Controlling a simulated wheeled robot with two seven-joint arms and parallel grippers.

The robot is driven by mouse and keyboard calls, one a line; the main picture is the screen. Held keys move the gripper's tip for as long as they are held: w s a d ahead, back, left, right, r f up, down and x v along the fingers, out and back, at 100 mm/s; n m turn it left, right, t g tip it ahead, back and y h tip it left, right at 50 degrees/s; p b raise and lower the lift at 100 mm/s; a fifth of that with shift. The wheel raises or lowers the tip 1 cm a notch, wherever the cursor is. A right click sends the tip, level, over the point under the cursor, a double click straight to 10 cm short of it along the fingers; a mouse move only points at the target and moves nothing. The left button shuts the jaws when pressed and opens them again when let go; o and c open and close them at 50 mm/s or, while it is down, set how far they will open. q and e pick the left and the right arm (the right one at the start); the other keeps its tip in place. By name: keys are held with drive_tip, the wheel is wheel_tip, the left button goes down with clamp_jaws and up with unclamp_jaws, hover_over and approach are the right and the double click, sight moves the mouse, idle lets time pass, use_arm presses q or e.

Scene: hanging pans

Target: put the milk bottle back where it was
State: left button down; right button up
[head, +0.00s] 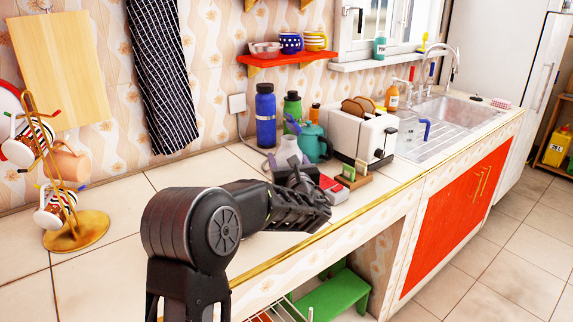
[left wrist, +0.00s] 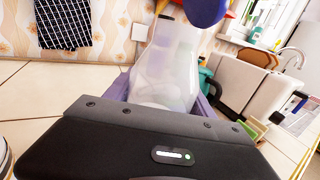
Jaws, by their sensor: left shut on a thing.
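The milk bottle (head: 289,149) is whitish and translucent with a blue-purple cap. It stands near the back of the counter (head: 110,280), in front of a blue bottle and a green bottle. My left gripper (head: 289,163) is shut on it, with purple fingers on either side. In the left wrist view the milk bottle (left wrist: 165,62) fills the middle, between the fingers (left wrist: 163,98), and its cap is cut by the top edge. Its base is hidden by the gripper, so I cannot tell whether it touches the counter. My right gripper is not in view.
A blue bottle (head: 265,117), a green bottle (head: 292,107) and a teal kettle (head: 315,144) stand close behind. A white toaster (head: 362,135) is to the right, with a red box (head: 333,189) in front. A gold mug stand (head: 76,232) is at left; the counter between is clear.

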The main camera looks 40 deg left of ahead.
use_arm(q)
drive_tip(key=shift+f, duration=0.55)
drive_tip(key=shift+c, duration=1.6)
unclamp_jaws()
drive_tip(key=shift+f, duration=0.1)
drive_tip(key=b+v, duration=0.1)
drive_tip(key=v, duration=1.1)
